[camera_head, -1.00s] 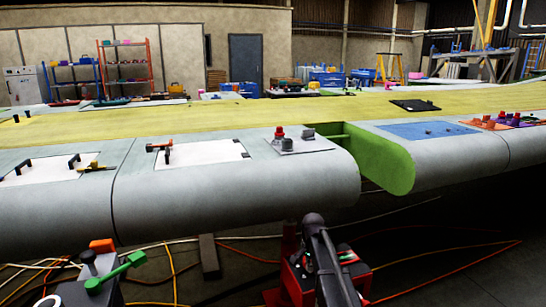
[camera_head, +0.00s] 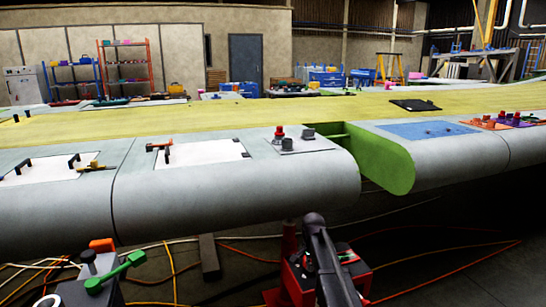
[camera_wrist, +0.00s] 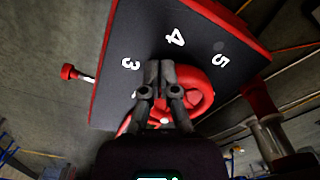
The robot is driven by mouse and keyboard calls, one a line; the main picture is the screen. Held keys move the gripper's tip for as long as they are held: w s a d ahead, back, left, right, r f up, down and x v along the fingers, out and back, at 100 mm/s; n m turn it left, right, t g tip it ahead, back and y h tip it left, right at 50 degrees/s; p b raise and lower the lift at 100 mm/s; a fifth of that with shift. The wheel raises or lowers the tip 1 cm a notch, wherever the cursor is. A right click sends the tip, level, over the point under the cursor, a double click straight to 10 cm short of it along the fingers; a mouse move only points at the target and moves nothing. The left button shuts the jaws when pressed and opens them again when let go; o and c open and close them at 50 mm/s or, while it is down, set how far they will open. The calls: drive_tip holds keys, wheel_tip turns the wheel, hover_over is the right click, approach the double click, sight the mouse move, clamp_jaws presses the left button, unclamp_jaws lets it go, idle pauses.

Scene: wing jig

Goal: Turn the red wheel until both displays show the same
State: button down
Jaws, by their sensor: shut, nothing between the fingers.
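In the wrist view a red wheel (camera_wrist: 200,92) sits on a dark panel (camera_wrist: 203,22) with red edges. White numerals 3, 4 and 5 are printed around it, and another mark is partly hidden. My gripper (camera_wrist: 160,66) is shut and empty, with its fingers over the left part of the wheel. I cannot tell whether they touch it. A red box (camera_head: 298,284) with a dark top stands low in the head view, partly behind my arm; the wheel is not clear there. I cannot make out readings on two displays in either view.
A red knob on a short rod (camera_wrist: 69,71) sticks out left of the panel. In the head view a grey wing (camera_head: 235,195) spans behind the red box. A green lever (camera_head: 115,272) is at lower left. Cables (camera_head: 440,272) lie on the dark floor.

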drive_tip(key=shift+w, duration=0.15)
idle(0.4)
drive_tip(key=shift+w+a, duration=0.9)
drive_tip(key=shift+a, duration=0.2)
idle(0.4)
drive_tip(key=shift+s+a, duration=0.25)
drive_tip(key=shift+a, duration=0.1)
idle(0.4)
wheel_tip(320, 180, up, 6)
drive_tip(key=p, duration=0.6)
idle(0.5)
drive_tip(key=s+d+r+n+p, duration=0.2)
drive_tip(key=s+r+p, duration=0.2)
drive_tip(key=s, duration=0.5)
drive_tip(key=s+d+r+n+p, duration=0.2)
drive_tip(key=s+r+n+p, duration=0.1)
drive_tip(key=s, duration=0.6)
drive_tip(key=s+d+r+n+p, duration=0.2)
drive_tip(key=s+r+p, duration=0.3)
drive_tip(key=s, duration=0.4)
drive_tip(key=shift+s+d+n, duration=0.25)
drive_tip(key=shift+s+n, duration=0.1)
drive_tip(key=shift+n, duration=0.35)
